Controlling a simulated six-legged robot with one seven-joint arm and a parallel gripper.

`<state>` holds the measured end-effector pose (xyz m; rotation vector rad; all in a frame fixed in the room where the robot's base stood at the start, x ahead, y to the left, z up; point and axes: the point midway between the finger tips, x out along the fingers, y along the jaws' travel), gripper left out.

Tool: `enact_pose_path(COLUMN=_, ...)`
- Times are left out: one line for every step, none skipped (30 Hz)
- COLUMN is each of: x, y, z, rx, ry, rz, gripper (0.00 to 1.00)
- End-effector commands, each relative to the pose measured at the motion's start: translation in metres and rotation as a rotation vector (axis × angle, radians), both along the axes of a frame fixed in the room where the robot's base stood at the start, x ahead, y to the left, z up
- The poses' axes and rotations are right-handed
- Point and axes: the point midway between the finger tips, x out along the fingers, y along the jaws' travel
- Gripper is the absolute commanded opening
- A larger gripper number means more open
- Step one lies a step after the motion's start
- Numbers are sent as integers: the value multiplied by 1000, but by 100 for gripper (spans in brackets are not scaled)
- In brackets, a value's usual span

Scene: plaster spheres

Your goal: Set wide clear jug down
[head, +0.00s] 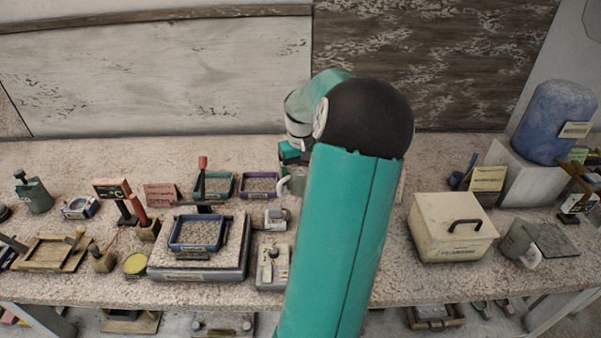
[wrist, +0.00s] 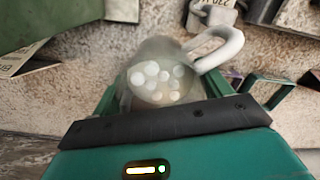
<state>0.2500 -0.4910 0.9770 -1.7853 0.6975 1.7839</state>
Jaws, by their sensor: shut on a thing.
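The wide clear jug (wrist: 152,62) shows in the wrist view, hazy and see-through, with several white plaster spheres (wrist: 157,78) visible in it. Its pale looped handle (wrist: 222,50) sticks out to the upper right. My gripper (wrist: 157,98) is shut on the jug, with green fingers on either side of its body. In the head view my arm hides most of the jug; part of a pale handle (head: 283,186) shows left of the arm below the green gripper end. I cannot tell whether the jug's base touches the bench.
The speckled bench (head: 130,160) is crowded left of my arm, with a scale-like block carrying a blue tray (head: 198,233) and small purple (head: 258,185) and green trays behind. A cream lidded box (head: 450,228) stands right. A blue drum (head: 555,120) stands far right.

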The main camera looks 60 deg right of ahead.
Motion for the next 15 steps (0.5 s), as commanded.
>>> enact_pose_path(x=0, y=0, z=1, rx=-2, ry=-1, rz=0, gripper=38)
enact_pose_path(x=0, y=0, z=1, rx=-2, ry=-1, rz=0, gripper=38)
enact_pose_path(x=0, y=0, z=1, rx=-2, ry=-1, rz=0, gripper=38)
enact_pose_path(x=0, y=0, z=1, rx=-2, ry=-1, rz=0, gripper=38)
enact_pose_path(x=0, y=0, z=1, rx=-2, ry=-1, rz=0, gripper=38)
enact_pose_path(x=0, y=0, z=1, rx=-2, ry=-1, rz=0, gripper=38)
enact_pose_path(x=0, y=0, z=0, rx=-1, ry=0, rz=0, gripper=38)
enact_pose_path(x=0, y=0, z=-1, rx=-1, ry=0, rz=0, gripper=38)
enact_pose_path(x=0, y=0, z=-2, rx=-1, ry=-1, rz=0, gripper=38)
enact_pose_path(x=0, y=0, z=-3, rx=-1, ry=-1, rz=0, gripper=38)
enact_pose_path(x=0, y=0, z=-3, rx=-1, ry=-1, rz=0, gripper=38)
enact_pose_path(x=1, y=0, z=-4, rx=-1, ry=-1, rz=0, gripper=38)
enact_pose_path(x=1, y=0, z=-5, rx=-1, ry=-1, rz=1, gripper=38)
enact_pose_path(x=1, y=0, z=-6, rx=-1, ry=-1, rz=0, gripper=38)
enact_pose_path(x=1, y=0, z=-7, rx=-1, ry=-1, rz=0, gripper=38)
